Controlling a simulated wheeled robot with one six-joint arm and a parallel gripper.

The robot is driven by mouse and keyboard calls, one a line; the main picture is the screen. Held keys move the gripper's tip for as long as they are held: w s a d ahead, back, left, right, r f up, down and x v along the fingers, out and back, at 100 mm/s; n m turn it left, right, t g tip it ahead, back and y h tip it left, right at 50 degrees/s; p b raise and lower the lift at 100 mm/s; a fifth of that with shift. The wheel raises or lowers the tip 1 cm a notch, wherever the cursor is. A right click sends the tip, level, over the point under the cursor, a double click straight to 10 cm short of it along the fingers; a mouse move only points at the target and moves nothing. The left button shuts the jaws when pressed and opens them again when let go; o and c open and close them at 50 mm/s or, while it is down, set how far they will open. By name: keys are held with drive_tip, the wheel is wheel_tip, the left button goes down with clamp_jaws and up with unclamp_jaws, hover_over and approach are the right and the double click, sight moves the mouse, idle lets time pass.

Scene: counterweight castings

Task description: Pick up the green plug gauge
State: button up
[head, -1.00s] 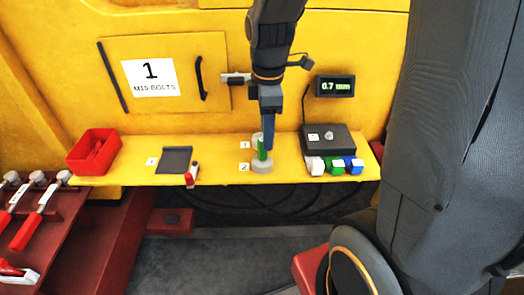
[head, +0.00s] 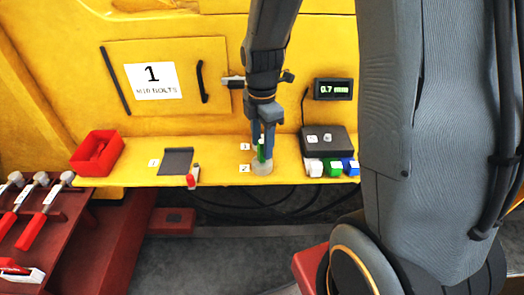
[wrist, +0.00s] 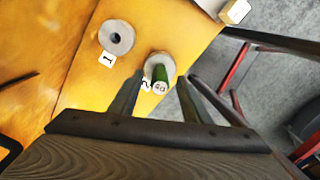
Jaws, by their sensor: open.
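The green plug gauge (head: 261,151) stands upright on the grey round holder marked 2 (head: 262,168), on the yellow shelf. In the wrist view the green plug gauge (wrist: 160,77) shows its pale end, and the holder (wrist: 161,62) is behind it. My gripper (head: 263,140) is at the gauge, pointing down. In the wrist view my gripper (wrist: 161,80) is open, with one finger on each side of the gauge's near end. I cannot tell whether either finger touches it.
A second grey ring marked 1 (wrist: 117,37) sits close by and looks empty. White, green and blue blocks (head: 334,167) stand right of the gauge near a black box (head: 328,141). A red bin (head: 97,153) and a dark pad (head: 175,161) are to the left.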

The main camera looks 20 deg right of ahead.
drive_tip(key=shift+f, duration=1)
clamp_jaws()
drive_tip(key=shift+r, duration=0.15)
